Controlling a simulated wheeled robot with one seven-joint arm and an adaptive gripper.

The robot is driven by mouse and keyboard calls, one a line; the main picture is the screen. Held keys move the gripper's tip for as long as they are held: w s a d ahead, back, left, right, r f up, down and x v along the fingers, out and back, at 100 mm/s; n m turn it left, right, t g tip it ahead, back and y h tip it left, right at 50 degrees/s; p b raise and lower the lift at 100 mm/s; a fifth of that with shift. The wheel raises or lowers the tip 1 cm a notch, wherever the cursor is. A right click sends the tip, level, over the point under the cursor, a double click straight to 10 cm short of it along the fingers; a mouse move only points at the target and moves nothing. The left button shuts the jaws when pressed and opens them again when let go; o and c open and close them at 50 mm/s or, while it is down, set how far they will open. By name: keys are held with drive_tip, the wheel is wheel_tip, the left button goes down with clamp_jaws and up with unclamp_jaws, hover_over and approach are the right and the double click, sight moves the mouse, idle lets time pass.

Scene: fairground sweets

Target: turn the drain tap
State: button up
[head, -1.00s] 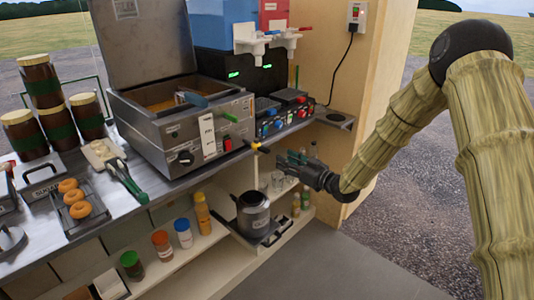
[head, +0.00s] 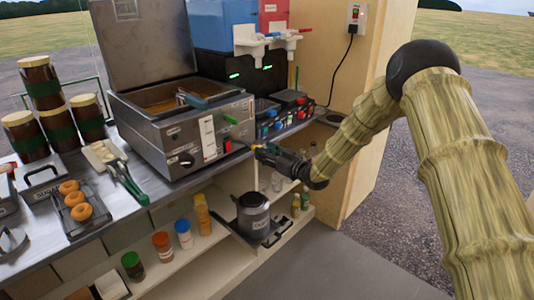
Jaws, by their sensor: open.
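The drain tap (head: 256,146) is a small yellow fitting at the lower right front of the steel fryer (head: 160,140), just below the counter edge. Its dark handle is mostly hidden behind my gripper. My gripper (head: 263,151) is open, with its fingertips pointing left at the tap, close to or around its handle. I cannot tell whether they touch. A grey pot (head: 253,214) stands on the low shelf below the tap.
The counter (head: 135,198) edge runs above and beside my gripper. A dark control box (head: 281,122) with knobs sits right of the fryer. Several bottles and glasses stand on the lower shelves. A wooden side wall (head: 365,100) rises at the right.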

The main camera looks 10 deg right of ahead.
clamp_jaws()
drive_tip(key=shift+f+n+b, duration=0.1)
drive_tip(key=shift+n+b, duration=0.2)
drive_tip(key=shift+b, duration=0.05)
drive_tip(key=n+b, duration=0.2)
drive_tip(key=shift+f+n, duration=0.15)
drive_tip(key=shift+n, duration=0.25)
drive_tip(key=n+b, duration=0.5)
drive_tip(key=n, duration=0.1)
drive_tip(key=n+b, duration=0.5)
drive_tip(key=n, duration=0.1)
drive_tip(key=shift+s+b, duration=0.1)
drive_tip(key=shift+b, duration=0.25)
drive_tip(key=shift+n+b, duration=0.9)
drive_tip(key=shift+n, duration=0.3)
